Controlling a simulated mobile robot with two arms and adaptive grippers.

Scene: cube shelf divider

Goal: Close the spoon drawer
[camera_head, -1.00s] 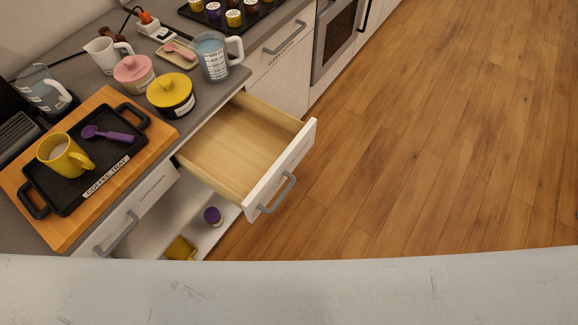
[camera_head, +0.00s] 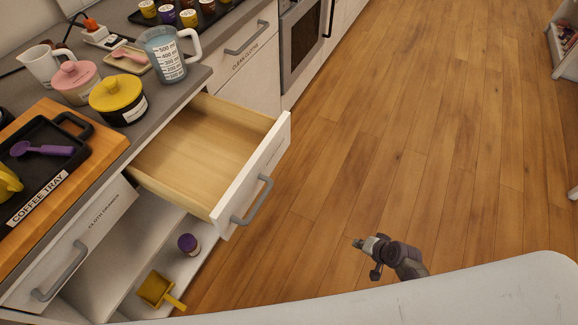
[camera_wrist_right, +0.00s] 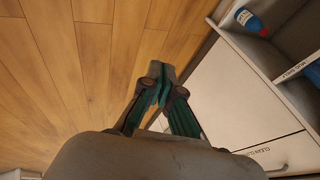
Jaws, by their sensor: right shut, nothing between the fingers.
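The open drawer (camera_head: 203,147) sticks out from the counter in the head view, between the two closed drawers. Its wooden inside looks empty, and its white front has a grey bar handle (camera_head: 254,201). The label on its front is too small to read. My right gripper (camera_head: 358,243) is over the floor, to the right of the drawer and apart from it. In the right wrist view its fingers (camera_wrist_right: 158,84) are together and empty, in front of a white cabinet front (camera_wrist_right: 235,90). My left gripper is not in view.
A purple-lidded jar (camera_head: 188,244) and a yellow scoop (camera_head: 157,290) are on the low shelf below. The wooden floor (camera_head: 400,150) to the right is clear.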

